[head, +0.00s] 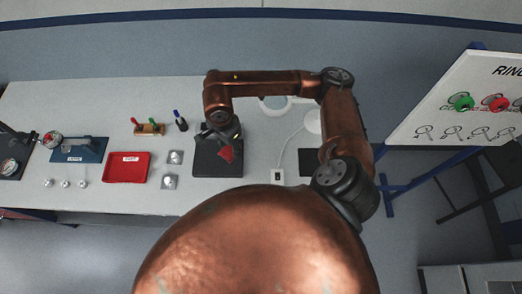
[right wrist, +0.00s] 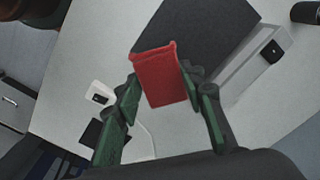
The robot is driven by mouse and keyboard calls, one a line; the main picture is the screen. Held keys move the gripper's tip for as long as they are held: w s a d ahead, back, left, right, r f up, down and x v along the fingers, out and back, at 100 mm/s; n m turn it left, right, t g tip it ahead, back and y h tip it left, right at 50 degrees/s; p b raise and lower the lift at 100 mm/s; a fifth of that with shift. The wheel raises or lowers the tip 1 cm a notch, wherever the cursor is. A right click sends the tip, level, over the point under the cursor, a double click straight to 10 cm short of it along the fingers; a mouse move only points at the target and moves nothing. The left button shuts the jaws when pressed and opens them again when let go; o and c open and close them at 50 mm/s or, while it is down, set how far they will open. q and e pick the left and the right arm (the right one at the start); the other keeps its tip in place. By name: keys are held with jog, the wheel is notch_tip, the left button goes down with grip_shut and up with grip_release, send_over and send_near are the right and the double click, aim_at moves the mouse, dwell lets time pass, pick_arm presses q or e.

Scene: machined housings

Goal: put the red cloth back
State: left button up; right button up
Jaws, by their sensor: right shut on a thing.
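The red cloth (head: 226,154) is a small folded piece in my right gripper (head: 224,139). In the right wrist view the cloth (right wrist: 160,78) sits between the green fingers of my right gripper (right wrist: 163,105), with its far end sticking out past them. In the head view the cloth is over the dark square mat (head: 208,171) on the bench. The dark mat also shows behind the cloth in the right wrist view (right wrist: 200,28). I cannot tell whether the cloth touches the mat. My left gripper is not in view.
On the white bench (head: 108,199) lie a red labelled tray (head: 126,181), a blue fixture (head: 78,155), a wooden pen holder (head: 149,130) and small metal parts (head: 169,182). A black pad (head: 307,161) lies to the right. A signboard (head: 460,115) stands beyond the bench's right end.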

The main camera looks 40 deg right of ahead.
jog(key=m, duration=0.3)
jog(key=s+m+p, duration=0.1)
jog(key=m, duration=0.3)
jog(key=shift+s+a+f, duration=0.1)
jog(key=shift+a+f, duration=0.05)
jog(key=shift+a, duration=0.05)
jog(key=m, duration=0.3)
jog(key=s+m+p, duration=0.1)
jog(key=m, duration=0.3)
jog(key=shift+a+f, duration=0.15)
jog(key=m+p, duration=0.1)
jog(key=m, duration=0.3)
jog(key=m+p, duration=0.4)
jog(key=m, duration=0.6)
send_over(260, 152)
jog(key=f, duration=0.9)
jog(key=shift+s+a, duration=0.1)
jog(key=shift+a, duration=0.3)
jog(key=shift+d+f+p, duration=0.3)
jog(key=shift+d+f, duration=0.05)
jog(key=shift+f, duration=0.15)
notch_tip(260, 152, down, 3)
jog(key=shift+d+p, duration=0.15)
jog(key=shift+p, duration=0.45)
jog(key=shift+f, duration=0.25)
